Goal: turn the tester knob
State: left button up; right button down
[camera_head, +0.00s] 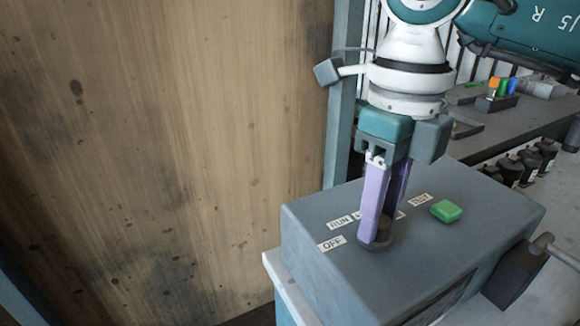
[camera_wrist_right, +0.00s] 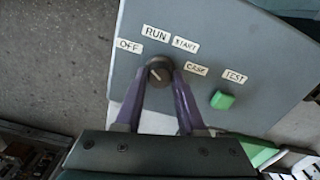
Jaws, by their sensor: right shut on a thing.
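The tester is a grey box (camera_head: 340,270) with a dark round knob (camera_wrist_right: 159,71) on its top face. Labels OFF, RUN, START and CASE stand around the knob, with TEST by a green button (camera_head: 446,211). In the right wrist view a pale mark on the knob points up and left, between OFF and RUN as far as I can tell. My right gripper (camera_head: 378,238) points down with its purple fingers shut on the knob, one on each side. The fingers partly hide the knob and some labels in the head view. My left gripper is not in view.
A wooden panel (camera_head: 160,150) fills the left side. A lever-like grey part (camera_head: 518,273) sticks out at the box's right side.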

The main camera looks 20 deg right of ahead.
jog(key=m, duration=0.6)
jog(key=shift+r+p, duration=0.1)
jog(key=shift+p, duration=0.2)
jog(key=m+p, duration=0.1)
jog(key=m, duration=0.5)
jog(key=shift+m, duration=0.3)
jog(key=m+p, duration=0.1)
jog(key=m, duration=0.2)
jog(key=shift+m+p, duration=0.3)
jog(key=shift+m, duration=0.1)
jog(key=m+p, duration=0.1)
jog(key=m, duration=0.1)
jog(key=shift+r+m, duration=0.1)
jog(key=shift+m, duration=0.2)
jog(key=m+p, duration=0.3)
jog(key=m, duration=0.3)
jog(key=c, duration=0.5)
grip_release()
